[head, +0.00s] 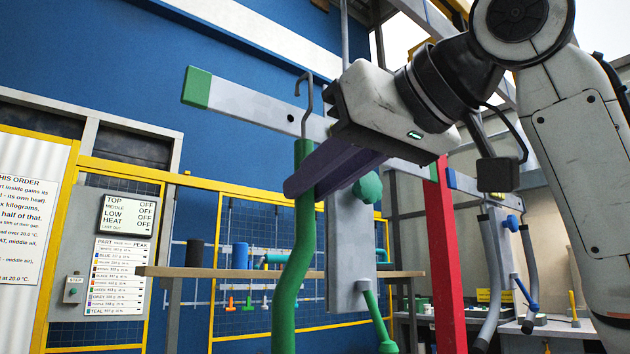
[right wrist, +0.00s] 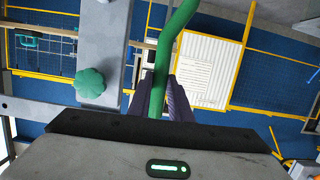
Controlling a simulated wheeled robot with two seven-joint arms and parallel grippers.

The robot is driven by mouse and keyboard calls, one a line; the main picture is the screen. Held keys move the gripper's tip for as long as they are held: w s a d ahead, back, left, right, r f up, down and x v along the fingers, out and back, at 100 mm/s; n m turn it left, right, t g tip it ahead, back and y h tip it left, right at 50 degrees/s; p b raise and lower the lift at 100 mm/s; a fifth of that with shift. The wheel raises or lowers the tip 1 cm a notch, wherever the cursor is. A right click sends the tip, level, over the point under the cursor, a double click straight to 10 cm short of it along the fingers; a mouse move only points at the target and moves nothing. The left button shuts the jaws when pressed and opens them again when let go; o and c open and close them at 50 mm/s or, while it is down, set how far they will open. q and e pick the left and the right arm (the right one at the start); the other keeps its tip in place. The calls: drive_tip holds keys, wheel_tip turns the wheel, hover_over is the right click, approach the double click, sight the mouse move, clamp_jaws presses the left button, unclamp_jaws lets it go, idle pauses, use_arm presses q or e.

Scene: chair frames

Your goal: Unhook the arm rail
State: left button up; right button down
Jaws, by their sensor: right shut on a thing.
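The arm rail (head: 288,290) appears to be the bent green tube, hanging roughly upright at the middle left in the head view. A thin grey wire hook (head: 308,88) rises from its top, passing in front of a grey bar (head: 255,107) with a green end. The hook's curl shows above the bar's upper edge; I cannot tell whether they touch. My right gripper (head: 300,184) is shut on the rail just below its top. In the right wrist view the green tube (right wrist: 161,75) runs between the purple fingers (right wrist: 158,100). My left gripper is not seen.
A grey plate (head: 350,240) with a green knob (head: 367,188) and a green peg (head: 377,322) hangs just right of the rail. A red post (head: 441,260) stands further right. A wooden shelf (head: 220,273) with cylinders lies behind. Open space shows left of the rail.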

drive_tip(key=shift+b+v, duration=0.35)
drive_tip(key=shift+v, duration=2.2)
drive_tip(key=shift+f, duration=0.15)
